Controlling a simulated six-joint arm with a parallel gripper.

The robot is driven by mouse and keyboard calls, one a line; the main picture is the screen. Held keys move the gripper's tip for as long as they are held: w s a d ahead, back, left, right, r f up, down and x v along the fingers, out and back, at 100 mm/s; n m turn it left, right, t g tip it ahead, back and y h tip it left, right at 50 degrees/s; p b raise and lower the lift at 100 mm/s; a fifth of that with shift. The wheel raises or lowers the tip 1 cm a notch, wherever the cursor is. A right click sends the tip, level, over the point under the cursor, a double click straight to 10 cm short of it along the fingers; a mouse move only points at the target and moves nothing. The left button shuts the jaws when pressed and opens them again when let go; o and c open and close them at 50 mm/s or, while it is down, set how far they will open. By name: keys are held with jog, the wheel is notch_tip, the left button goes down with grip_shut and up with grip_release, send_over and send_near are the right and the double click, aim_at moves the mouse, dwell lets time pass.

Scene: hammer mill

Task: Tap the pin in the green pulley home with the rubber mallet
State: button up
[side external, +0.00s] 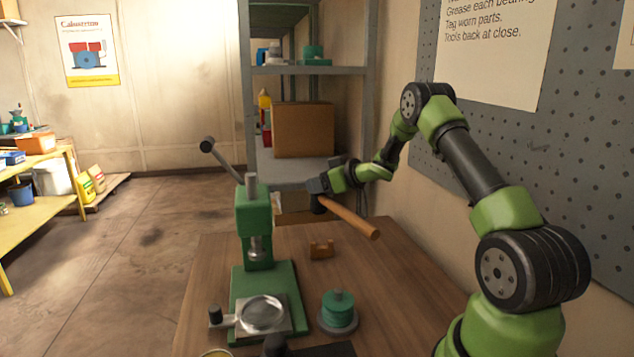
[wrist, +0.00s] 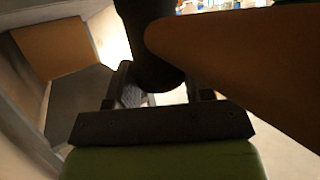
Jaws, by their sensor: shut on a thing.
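The rubber mallet has a dark head (side external: 318,205) and a wooden handle (side external: 352,219). My gripper (side external: 316,188) is shut on the mallet, with the dark head between its fingers (wrist: 165,92), and holds it above the far part of the bench. The handle slants down to the right in the side view and crosses the right of the wrist view (wrist: 250,60). The green pulley (side external: 338,312) stands on a grey round base at the front of the bench, well below and apart from the mallet. A small grey pin (side external: 338,294) sticks up from its top.
A green press (side external: 253,215) with a raised lever and a round plate (side external: 263,313) stands left of the pulley. A small wooden cradle (side external: 321,249) sits empty behind the pulley. Shelving with a cardboard box (side external: 303,130) stands behind. Bare bench (side external: 385,290) lies right of the pulley.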

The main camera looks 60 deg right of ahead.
jog(key=s+a+r+n+g+y, duration=0.2)
jog(key=s+a+n+y, duration=0.25)
jog(key=s+a, duration=0.4)
jog(key=s+a+r+n+g+y, duration=0.1)
jog(key=s+a+r+n+y, duration=0.3)
jog(key=s+a, duration=0.4)
notch_tip(320, 180, down, 8)
jog(key=a+y, duration=0.1)
jog(key=shift+w+a+r, duration=0.15)
jog(key=shift+w+a, duration=0.15)
jog(key=shift+r, duration=1.25)
jog(key=shift+f, duration=0.1)
